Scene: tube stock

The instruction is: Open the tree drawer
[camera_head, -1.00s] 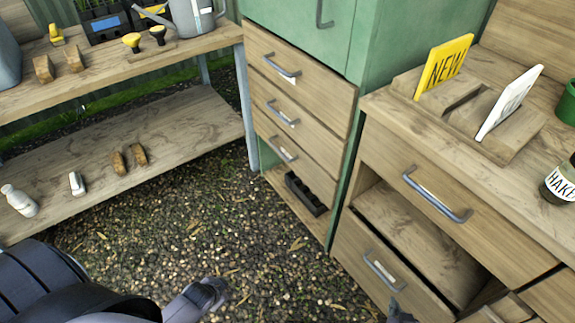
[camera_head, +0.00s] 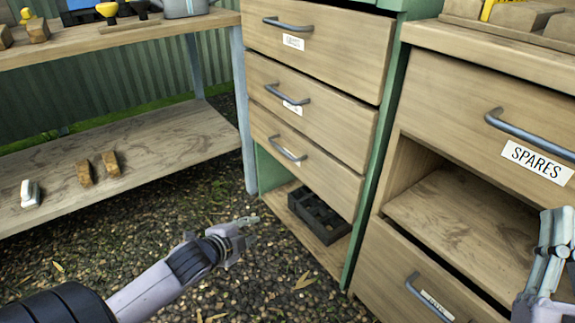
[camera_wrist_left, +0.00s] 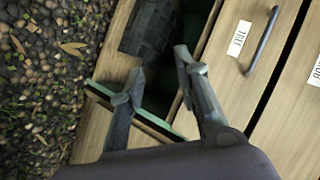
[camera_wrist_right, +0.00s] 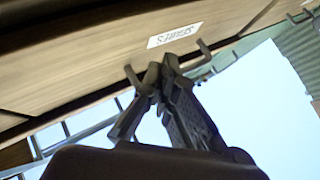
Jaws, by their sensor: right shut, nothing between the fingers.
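The tree drawer (camera_head: 315,170) is the lowest of three wooden drawers in the green cabinet, above an open bay; it looks closed. In the left wrist view its front (camera_wrist_left: 225,70) carries a white label reading TREE (camera_wrist_left: 238,38) and a grey bar handle (camera_wrist_left: 263,42). In the head view its handle (camera_head: 285,151) is clear of both grippers. My left gripper (camera_head: 248,222) is open and empty, in front of and below this drawer, apart from the handle. Its parted fingers (camera_wrist_left: 158,64) show in the left wrist view. My right gripper (camera_head: 562,228) is shut and empty at the far right.
A black crate (camera_head: 318,217) sits in the bay below the tree drawer. A wooden bench (camera_head: 130,150) stands left. Gravel lies between.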

